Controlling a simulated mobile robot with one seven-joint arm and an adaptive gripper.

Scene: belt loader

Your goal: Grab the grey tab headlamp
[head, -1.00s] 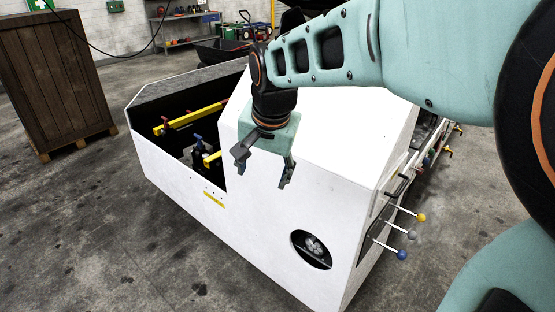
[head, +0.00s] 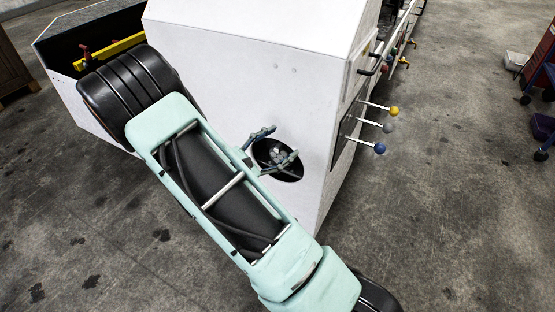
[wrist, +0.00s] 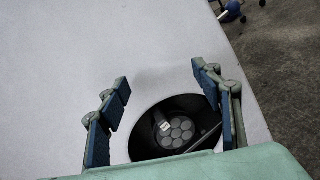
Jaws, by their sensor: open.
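The headlamp (wrist: 178,134) is a dark round lamp with several round lenses and a small light grey tab (wrist: 165,127) at its upper left. It sits inside a round black recess in the white body panel. In the head view the headlamp (head: 277,156) is partly covered by my fingers. My gripper (head: 278,147) is open in front of the recess. In the wrist view my gripper (wrist: 161,95) has its blue-padded fingers spread, one left of the opening and one over its right edge. Nothing is between them. The lower part of the recess is hidden by my gripper body.
The white loader body (head: 245,75) surrounds the recess. Levers with yellow, grey and blue knobs (head: 380,149) stick out from its right side.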

